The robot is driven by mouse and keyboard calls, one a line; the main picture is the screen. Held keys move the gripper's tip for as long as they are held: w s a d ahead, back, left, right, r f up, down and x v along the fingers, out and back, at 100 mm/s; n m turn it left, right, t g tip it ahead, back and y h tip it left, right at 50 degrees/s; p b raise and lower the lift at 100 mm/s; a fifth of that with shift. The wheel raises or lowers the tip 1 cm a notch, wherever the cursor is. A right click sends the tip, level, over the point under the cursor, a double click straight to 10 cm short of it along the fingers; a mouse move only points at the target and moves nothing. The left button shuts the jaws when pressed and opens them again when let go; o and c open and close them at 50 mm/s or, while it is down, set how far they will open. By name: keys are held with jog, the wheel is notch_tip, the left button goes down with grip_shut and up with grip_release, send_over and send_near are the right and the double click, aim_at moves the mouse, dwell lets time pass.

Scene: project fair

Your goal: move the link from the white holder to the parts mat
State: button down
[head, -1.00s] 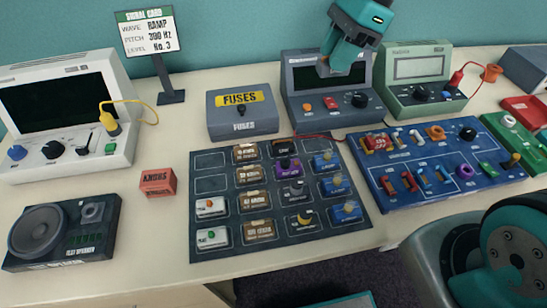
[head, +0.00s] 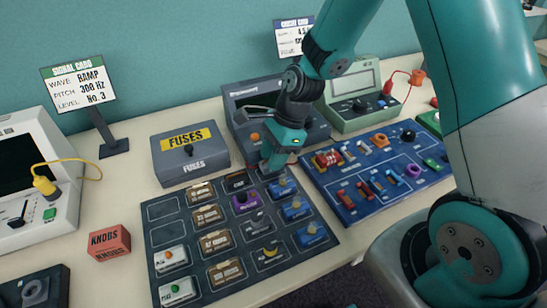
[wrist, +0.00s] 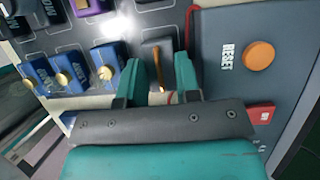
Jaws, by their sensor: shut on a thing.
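My gripper (head: 281,163) reaches down at the far right corner of the dark parts mat (head: 160,236). In the wrist view, my gripper (wrist: 158,82) is shut on a slim copper-coloured link (wrist: 157,66), held between the two green fingers. In the head view the fingers hide the link. I cannot pick out a white holder with certainty.
Blue blocks (wrist: 108,66) stand in a row close beside my fingers; a grey panel with an orange RESET button (wrist: 258,55) is on the other side. A grey fuses box (head: 190,165), a red knobs box (head: 110,243) and a blue board (head: 345,175) surround the mat.

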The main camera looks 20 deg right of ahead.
jog(key=shift+f, duration=0.45)
jog(key=shift+f, duration=0.1)
jog(key=c, duration=1.1)
grip_release()
jog(key=s+v, duration=0.1)
jog(key=v, duration=1.1)
jog(key=s+a+r+n, duration=0.4)
jog(key=s+n, duration=0.5)
jog(key=n, duration=0.3)
jog(key=s+a+r+n, duration=0.5)
jog(key=s+n, duration=0.4)
jog(key=n, duration=0.4)
jog(key=shift+s+a+r+t, duration=0.25)
jog(key=shift+a+r+t, duration=0.05)
jog(key=shift+r, duration=0.1)
